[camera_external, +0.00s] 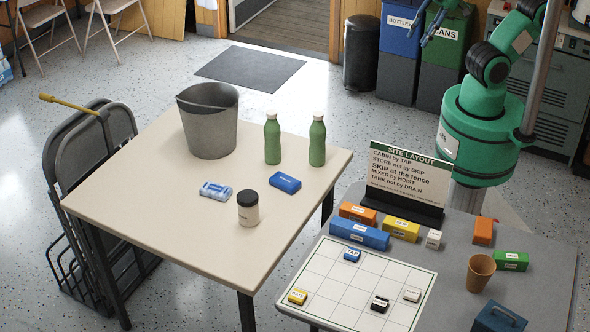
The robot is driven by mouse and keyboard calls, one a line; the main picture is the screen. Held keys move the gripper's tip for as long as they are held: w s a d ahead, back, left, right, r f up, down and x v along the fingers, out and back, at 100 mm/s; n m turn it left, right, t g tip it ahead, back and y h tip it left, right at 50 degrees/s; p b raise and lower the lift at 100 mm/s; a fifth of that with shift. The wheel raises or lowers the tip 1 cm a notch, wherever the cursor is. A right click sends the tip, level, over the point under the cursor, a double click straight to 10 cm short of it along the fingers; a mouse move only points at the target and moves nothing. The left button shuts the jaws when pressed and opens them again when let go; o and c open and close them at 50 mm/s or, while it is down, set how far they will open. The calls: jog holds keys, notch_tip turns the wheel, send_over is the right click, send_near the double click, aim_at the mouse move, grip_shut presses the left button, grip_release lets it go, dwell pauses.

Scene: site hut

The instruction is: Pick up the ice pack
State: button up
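Two small flat items lie on the cream table (150,204). One is a solid blue block-shaped pack (285,182) with a small label, which looks like the ice pack. The other is a blue-and-white patterned packet (215,191) to its left; I cannot tell for certain which is the ice pack. My gripper (418,39) is at the top of the picture, partly cut off, in front of the recycling bins. Its two fingertips look apart with nothing between them. It is far from both items, beyond the table's right side.
On the cream table stand a grey bucket (210,125), two green bottles (273,140) (317,142) and a dark-lidded jar (248,209). Folded chairs (75,150) lean at its left. The grey table (545,262) at right holds a sign (409,176), blocks, a grid board and a cup (480,272).

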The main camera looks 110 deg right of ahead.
jog(key=shift+o, duration=0.5)
jog(key=o, duration=1.1)
